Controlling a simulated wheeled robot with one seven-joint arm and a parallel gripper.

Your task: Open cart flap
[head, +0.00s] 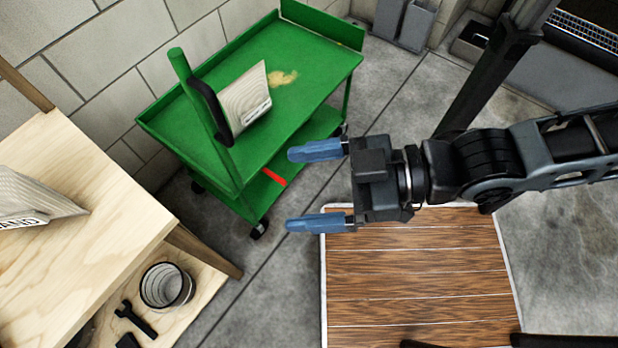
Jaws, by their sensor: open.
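A green cart (315,75) with a top tray and lower shelves stands against the block wall at upper middle. A green upright panel (182,68) with a black handle (210,110) rises at its near left end. A low green panel (325,28) stands up at the far end. I cannot tell which panel is the flap. A red lever (273,177) sticks out below the top tray. My gripper (289,188) is open and empty, its two blue fingers pointing left. In the picture its fingertips lie just right of the lever; depth is unclear.
A filter-like block (245,98) and a yellowish spill (284,78) are on the cart top. A wooden bench (110,215) with a bin (167,286) and a wrench (135,318) below is at left. A wood-plank platform (420,285) lies below my arm. Grey floor (290,270) is clear between.

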